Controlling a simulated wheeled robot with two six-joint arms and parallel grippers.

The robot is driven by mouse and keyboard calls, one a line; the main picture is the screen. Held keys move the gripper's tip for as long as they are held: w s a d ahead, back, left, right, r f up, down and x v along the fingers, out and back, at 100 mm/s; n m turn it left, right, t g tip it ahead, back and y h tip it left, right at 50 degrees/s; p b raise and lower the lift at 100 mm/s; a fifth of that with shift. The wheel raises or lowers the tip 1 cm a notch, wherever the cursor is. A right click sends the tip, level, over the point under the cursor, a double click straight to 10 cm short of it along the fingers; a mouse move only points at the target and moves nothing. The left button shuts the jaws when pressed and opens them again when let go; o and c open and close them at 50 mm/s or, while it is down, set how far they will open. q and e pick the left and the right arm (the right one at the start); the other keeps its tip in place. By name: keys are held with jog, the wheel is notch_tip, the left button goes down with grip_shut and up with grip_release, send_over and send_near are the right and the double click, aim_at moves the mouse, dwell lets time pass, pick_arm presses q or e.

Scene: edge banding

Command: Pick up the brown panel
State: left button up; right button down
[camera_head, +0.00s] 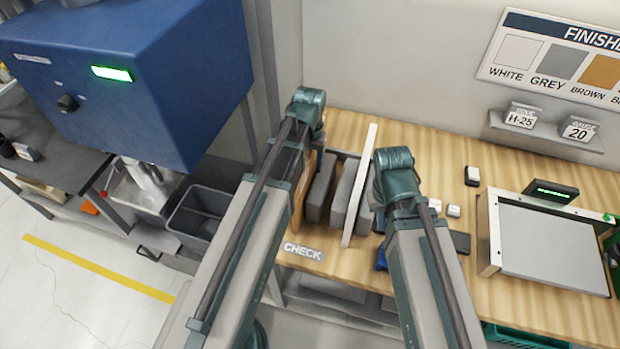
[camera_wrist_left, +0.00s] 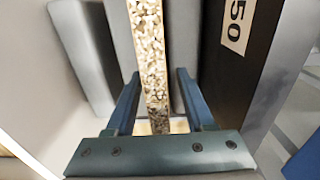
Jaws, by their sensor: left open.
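The brown panel (camera_head: 298,212) stands on edge at the left end of a row of upright panels in the head view, partly hidden by my left arm. In the left wrist view, an upright panel with a bare speckled chipboard edge (camera_wrist_left: 151,55) runs between the two fingers of my left gripper (camera_wrist_left: 157,78). The fingers are open, one on each side of it, with gaps showing; it looks like the brown panel, of which only a thin tan rim shows. In the head view my left fingers are hidden behind my arm. My right arm reaches over the bench; its gripper is not visible.
Dark grey panels (camera_head: 320,190) and a tall white panel (camera_head: 358,190) stand just right of the brown one. A dark board labelled 50 (camera_wrist_left: 240,60) is close beside my fingers. A CHECK label (camera_head: 303,251) lies at the bench front; a blue machine (camera_head: 130,85) stands left.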

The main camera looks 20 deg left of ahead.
pick_arm(q)
grip_shut()
dwell(1.4)
